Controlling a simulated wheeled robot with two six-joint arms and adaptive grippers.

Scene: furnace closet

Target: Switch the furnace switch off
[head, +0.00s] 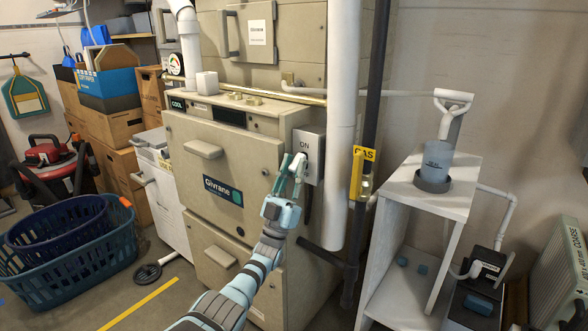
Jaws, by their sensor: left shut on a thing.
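The furnace switch (314,144) is a grey box with the word ON near its top, mounted at the right edge of the beige furnace (222,160). My left gripper (296,163) reaches up from below and is shut on the switch at the front of the box. Its fingers hide the switch's handle and the lower left of the box, so the handle's exact position cannot be told. My right gripper is not in view.
A white vertical pipe (342,120) and a dark pipe with a yellow GAS tag (362,165) stand just right of the switch. A grey shelf stand (432,195) is further right. Blue laundry baskets (70,250) sit at the left. Some floor before the furnace is clear.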

